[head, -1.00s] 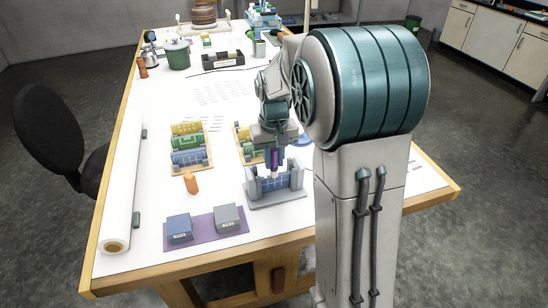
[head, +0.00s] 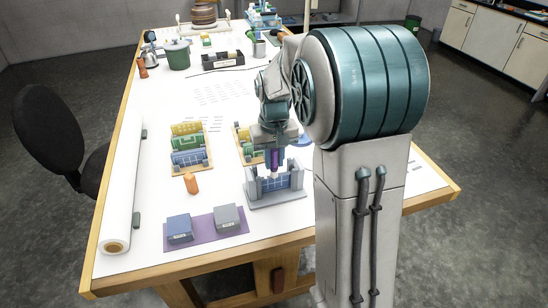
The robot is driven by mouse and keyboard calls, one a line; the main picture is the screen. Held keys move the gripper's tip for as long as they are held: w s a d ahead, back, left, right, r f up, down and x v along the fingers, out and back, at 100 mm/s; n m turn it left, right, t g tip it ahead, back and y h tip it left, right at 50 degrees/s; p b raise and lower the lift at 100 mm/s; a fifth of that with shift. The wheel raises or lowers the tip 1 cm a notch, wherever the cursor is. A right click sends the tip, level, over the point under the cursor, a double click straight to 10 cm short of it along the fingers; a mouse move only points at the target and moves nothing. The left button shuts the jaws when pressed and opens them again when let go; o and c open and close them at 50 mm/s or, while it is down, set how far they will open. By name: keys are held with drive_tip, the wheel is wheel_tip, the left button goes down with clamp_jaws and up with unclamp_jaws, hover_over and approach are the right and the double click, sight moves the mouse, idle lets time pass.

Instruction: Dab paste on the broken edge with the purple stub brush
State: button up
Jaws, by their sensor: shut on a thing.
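My gripper (head: 274,152) points down over the front middle of the table and is shut on the purple stub brush (head: 274,160). The brush is upright, its lower end at the top of a grey-blue piece (head: 290,180) in a light grey holder (head: 278,201). I cannot tell whether the tip touches the piece's edge. No paste can be made out at this size. Part of the holder's back is hidden behind the gripper and brush.
An orange cylinder (head: 192,183) stands left of the holder. Two boxes, blue (head: 179,228) and grey (head: 228,217), sit on a purple mat (head: 205,239) in front. Racks with coloured tiles (head: 190,146) stand behind. A white roll (head: 127,180) lies along the left edge.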

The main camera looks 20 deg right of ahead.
sight(282, 174)
drive_tip(key=shift+r+p, duration=0.3)
drive_tip(key=shift+r, duration=0.3)
drive_tip(key=shift+d, duration=0.2)
drive_tip(key=shift+d+f, duration=0.15)
drive_tip(key=shift+d, duration=0.85)
drive_tip(key=shift+f+b, duration=0.55)
drive_tip(key=shift+f, duration=0.05)
idle(0.9)
wheel_tip(282, 174, up, 8)
drive_tip(key=p, duration=0.6)
drive_tip(key=shift+r, duration=0.25)
idle(0.3)
idle(0.4)
